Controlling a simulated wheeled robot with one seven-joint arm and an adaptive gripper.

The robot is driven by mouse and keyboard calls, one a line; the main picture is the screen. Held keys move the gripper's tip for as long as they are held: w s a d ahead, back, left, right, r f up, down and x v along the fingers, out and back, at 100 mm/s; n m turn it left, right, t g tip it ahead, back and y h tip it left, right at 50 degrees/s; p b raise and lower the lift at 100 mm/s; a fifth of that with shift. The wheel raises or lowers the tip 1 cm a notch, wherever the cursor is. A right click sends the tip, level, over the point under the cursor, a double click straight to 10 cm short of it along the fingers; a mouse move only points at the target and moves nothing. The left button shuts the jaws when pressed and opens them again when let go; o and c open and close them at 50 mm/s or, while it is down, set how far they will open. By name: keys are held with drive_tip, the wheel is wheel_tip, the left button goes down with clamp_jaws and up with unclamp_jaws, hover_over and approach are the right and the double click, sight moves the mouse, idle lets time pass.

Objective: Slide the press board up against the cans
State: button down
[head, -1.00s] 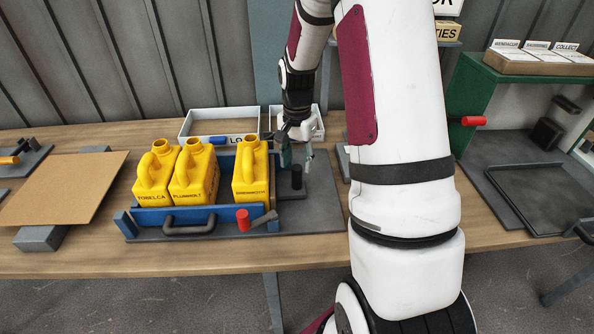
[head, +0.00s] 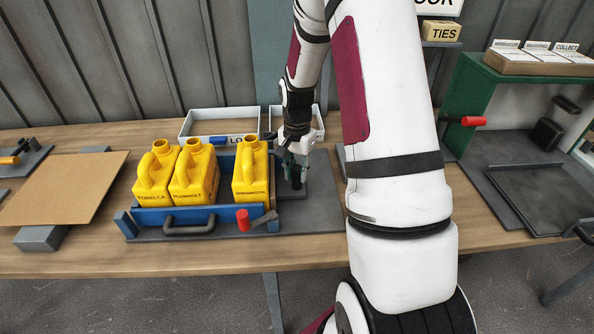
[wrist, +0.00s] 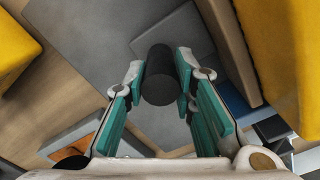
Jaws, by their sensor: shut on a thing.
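Three yellow cans stand upright in a blue-sided fixture (head: 150,219): the left can (head: 155,177), the middle can (head: 195,177) and the right can (head: 251,178). A gap separates the middle and right cans. A black upright knob (head: 297,181) stands just right of the cans, on a grey slab that seems to be the press board, though its outline is partly hidden. My gripper (head: 293,168) is pointed down and shut on the knob. The wrist view shows the knob (wrist: 160,76) between its teal-padded fingers.
A red-handled clamp (head: 243,219) and a dark pull handle (head: 189,228) are at the fixture's front. White trays (head: 222,122) stand behind. A tan board (head: 65,187) lies at left. The grey base right of the knob is bare.

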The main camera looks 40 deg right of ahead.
sight(285, 187)
drive_tip(key=shift+w+a+b, duration=0.25)
drive_tip(key=shift+w+a, duration=0.3)
drive_tip(key=shift+a, duration=0.15)
drive_tip(key=shift+w+a+b, duration=0.2)
drive_tip(key=shift+w+a, duration=0.3)
drive_tip(key=shift+a, duration=0.2)
drive_tip(key=c, duration=1.3)
unclamp_jaws()
drive_tip(key=shift+r, duration=0.15)
wheel_tip(285, 187, up, 12)
drive_tip(key=shift+f, duration=0.1)
drive_tip(key=shift+s, duration=0.1)
drive_tip(key=shift+c, duration=0.2)
